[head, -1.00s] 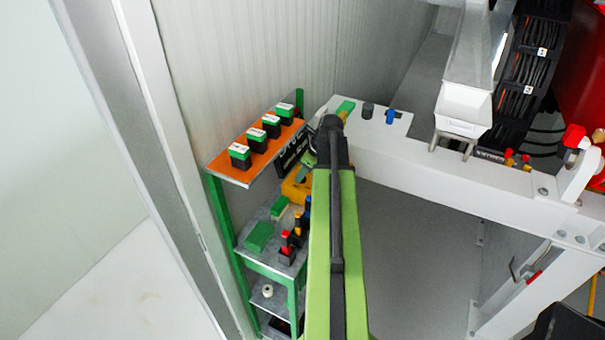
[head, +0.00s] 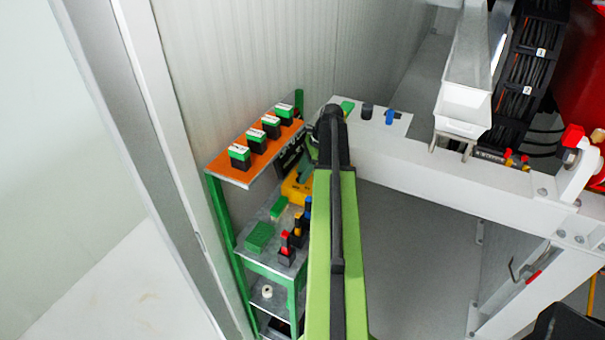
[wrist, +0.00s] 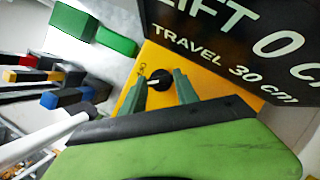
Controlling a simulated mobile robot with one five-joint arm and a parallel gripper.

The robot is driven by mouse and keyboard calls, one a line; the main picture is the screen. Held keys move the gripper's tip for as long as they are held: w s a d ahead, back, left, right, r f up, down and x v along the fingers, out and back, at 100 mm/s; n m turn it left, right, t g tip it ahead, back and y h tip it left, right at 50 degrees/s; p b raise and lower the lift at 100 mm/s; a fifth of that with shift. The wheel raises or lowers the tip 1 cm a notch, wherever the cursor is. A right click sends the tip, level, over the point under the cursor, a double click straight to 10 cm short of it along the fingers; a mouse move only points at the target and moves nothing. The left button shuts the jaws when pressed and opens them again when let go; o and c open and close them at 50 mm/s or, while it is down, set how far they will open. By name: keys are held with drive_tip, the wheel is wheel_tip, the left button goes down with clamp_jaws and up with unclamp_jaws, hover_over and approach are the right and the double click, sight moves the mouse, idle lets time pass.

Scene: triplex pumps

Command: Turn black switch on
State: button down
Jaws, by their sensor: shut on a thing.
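The black switch (wrist: 159,79) is a small round knob on a yellow panel (wrist: 211,84) in the wrist view. My gripper (wrist: 161,84) has its two green fingers on either side of the knob and is shut on it. A small mark shows on the panel beside the knob; which way the switch points is hard to tell.
A black sign (wrist: 245,40) rises close beside the panel. Green blocks (wrist: 73,22) and several coloured block stacks (wrist: 38,76) lie near my fingers. An orange shelf (head: 232,171) with several green-and-black blocks is left of my arm. A white beam (head: 440,158) runs right.

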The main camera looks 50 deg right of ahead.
drive_tip(key=shift+n+g+y, duration=0.3)
drive_tip(key=shift+n+g, duration=0.4)
drive_tip(key=shift+n, duration=1.3)
drive_tip(key=c, duration=0.9)
unclamp_jaws()
drive_tip(key=shift+w, duration=0.1)
drive_tip(key=shift+d+r+p, duration=0.1)
drive_tip(key=shift+r+p, duration=0.55)
drive_tip(key=p+v, duration=0.6)
drive_tip(key=shift+d+r, duration=0.3)
drive_tip(key=shift+d, duration=0.05)
